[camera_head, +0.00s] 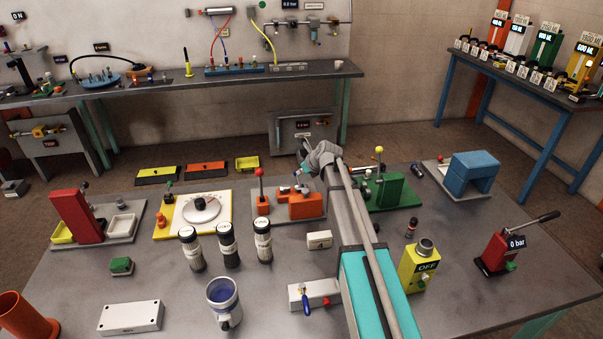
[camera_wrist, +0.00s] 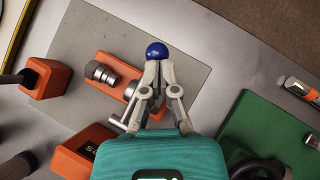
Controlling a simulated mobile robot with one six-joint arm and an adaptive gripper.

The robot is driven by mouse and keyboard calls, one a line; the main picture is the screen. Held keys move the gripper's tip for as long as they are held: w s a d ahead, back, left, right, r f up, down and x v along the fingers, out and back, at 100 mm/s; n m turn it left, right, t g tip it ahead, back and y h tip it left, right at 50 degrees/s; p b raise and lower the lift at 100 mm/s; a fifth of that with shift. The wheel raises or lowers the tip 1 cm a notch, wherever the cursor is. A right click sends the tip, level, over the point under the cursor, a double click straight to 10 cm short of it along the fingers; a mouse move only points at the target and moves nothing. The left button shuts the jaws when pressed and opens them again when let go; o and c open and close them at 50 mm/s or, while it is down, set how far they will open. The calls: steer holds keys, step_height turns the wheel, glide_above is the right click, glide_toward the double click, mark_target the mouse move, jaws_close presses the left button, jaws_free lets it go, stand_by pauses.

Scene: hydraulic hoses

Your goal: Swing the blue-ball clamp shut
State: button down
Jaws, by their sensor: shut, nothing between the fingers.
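The clamp's blue ball (camera_wrist: 156,50) shows in the wrist view just past the tips of my gripper (camera_wrist: 158,66). The fingers are closed together and hold nothing; I cannot tell whether they touch the ball. Below the ball, an orange block (camera_wrist: 92,62) carries metal cylindrical fittings (camera_wrist: 104,74) on a grey plate (camera_wrist: 178,38). A metal rod shows beside the left finger. In the head view, my gripper (camera_head: 303,180) is over the orange fixture (camera_head: 306,206), and my arm comes in from the front. The clamp's arm is mostly hidden behind my fingers.
A red-ball lever (camera_head: 261,175) stands left of the fixture. A green fixture with a yellow ball (camera_head: 379,150) is close on the right. Several black-and-white cylinders (camera_head: 227,240) stand in front. A yellow OFF box (camera_head: 418,270) is at front right.

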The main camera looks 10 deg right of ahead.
steer(key=shift+w+f, duration=0.1)
stand_by(0.5)
steer(key=shift+r+p, duration=0.7)
steer(key=shift+p, duration=0.05)
steer(key=shift+d+r, duration=0.1)
steer(key=p+v, duration=0.1)
steer(key=v, duration=0.1)
steer(key=p+v, duration=0.2)
steer(key=v, duration=0.1)
steer(key=shift+s+d, duration=0.15)
steer(key=shift+s, duration=0.15)
steer(key=w+p+v, duration=0.1)
steer(key=p+v, duration=0.6)
steer(key=v, duration=0.1)
steer(key=shift+r, duration=0.35)
steer(key=shift+d, duration=0.15)
steer(key=shift+s, duration=0.15)
